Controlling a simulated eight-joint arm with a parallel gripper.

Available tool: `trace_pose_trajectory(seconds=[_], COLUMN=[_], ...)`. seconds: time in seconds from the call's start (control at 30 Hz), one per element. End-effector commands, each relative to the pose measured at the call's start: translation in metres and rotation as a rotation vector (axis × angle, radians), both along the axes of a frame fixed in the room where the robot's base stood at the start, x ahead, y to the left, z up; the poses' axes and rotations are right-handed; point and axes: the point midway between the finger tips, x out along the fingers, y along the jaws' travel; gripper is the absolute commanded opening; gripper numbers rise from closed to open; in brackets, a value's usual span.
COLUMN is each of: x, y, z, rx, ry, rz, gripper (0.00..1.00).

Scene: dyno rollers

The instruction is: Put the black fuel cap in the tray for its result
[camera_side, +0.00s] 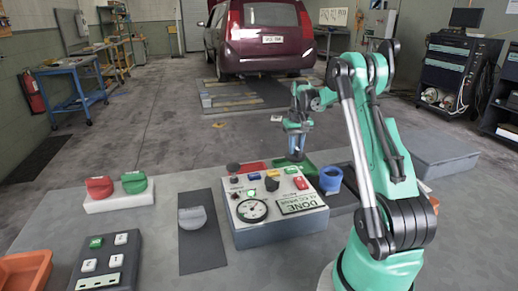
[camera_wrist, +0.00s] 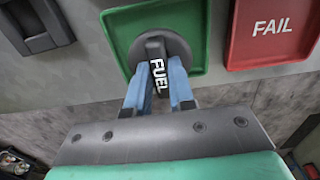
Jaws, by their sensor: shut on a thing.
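The black fuel cap (camera_wrist: 174,44), marked FUEL, is in my gripper (camera_wrist: 158,76). The two blue fingers are shut on its grip from both sides. The red tray (camera_wrist: 274,50), marked FAIL, is to the right of the green tray. In the side view my gripper (camera_side: 296,150) points down at the green tray (camera_side: 312,170), and the red tray (camera_side: 252,167) is left of it. The green tray's label is hidden.
A grey box with a gauge (camera_side: 252,210) and several small parts stands in front of the trays. Red (camera_side: 99,187) and green (camera_side: 134,182) caps, a grey cap (camera_side: 192,217) and a button panel (camera_side: 105,258) are left.

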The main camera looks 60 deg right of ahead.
Motion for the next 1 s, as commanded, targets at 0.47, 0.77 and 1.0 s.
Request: trace_pose_trajectory(seconds=[0.47,0.77,1.0], x=[0.0,0.0,0.0], y=[0.0,0.0,0.0], z=[-0.025,-0.028,-0.026], rx=[0.0,0.0,0.0], ry=[0.0,0.0,0.0], rz=[0.0,0.0,0.0], gripper=[0.0,0.5,0.5])
